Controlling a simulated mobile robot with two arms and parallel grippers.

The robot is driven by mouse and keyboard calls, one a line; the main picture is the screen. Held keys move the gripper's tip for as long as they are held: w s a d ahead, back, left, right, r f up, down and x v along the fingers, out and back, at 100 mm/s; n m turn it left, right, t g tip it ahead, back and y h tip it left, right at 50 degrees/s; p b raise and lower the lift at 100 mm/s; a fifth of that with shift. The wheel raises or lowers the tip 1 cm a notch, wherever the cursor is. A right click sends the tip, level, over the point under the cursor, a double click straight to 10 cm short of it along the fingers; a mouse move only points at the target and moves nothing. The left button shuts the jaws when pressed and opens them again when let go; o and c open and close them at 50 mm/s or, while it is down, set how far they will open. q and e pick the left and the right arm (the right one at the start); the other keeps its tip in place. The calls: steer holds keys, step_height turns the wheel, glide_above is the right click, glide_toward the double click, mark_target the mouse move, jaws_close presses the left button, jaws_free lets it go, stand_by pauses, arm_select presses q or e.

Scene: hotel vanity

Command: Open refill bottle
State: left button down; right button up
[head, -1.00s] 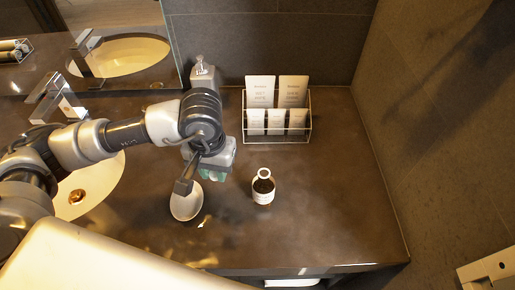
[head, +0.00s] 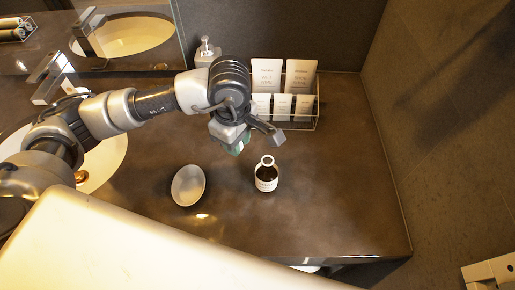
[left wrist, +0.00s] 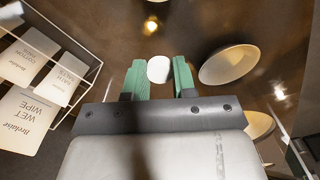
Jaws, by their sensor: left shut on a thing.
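The refill bottle (head: 266,180) is small and dark with a white label. It stands upright on the counter, with a pale ring at its top. My left gripper (head: 238,148) is up and to the left of the bottle in the head view, apart from it. In the left wrist view the green fingertips (left wrist: 159,75) are shut on a white rounded cap (left wrist: 159,69). The cap is hidden in the head view. The bottle cannot be made out clearly in the left wrist view. My right gripper is not in view.
A pale oval dish (head: 188,186) lies left of the bottle; it also shows in the left wrist view (left wrist: 229,65). A clear rack (head: 314,123) with several white packets stands behind, near a soap dispenser (head: 206,50). The counter (head: 335,200) right of the bottle is clear.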

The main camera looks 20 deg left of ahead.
arm_select(q)
steer(key=n, duration=0.2)
steer(key=w+d+n, duration=0.1)
steer(key=n, duration=0.1)
steer(key=w+d+n, duration=0.2)
steer(key=d+n, duration=0.1)
steer(key=n, duration=1)
steer(key=w+d+n, duration=0.2)
steer(key=n, duration=1)
step_height(320, 180, down, 9)
steer(key=shift+s+d+f+p, duration=0.1)
steer(key=shift+s+d+p, duration=0.05)
steer(key=shift+p, duration=0.25)
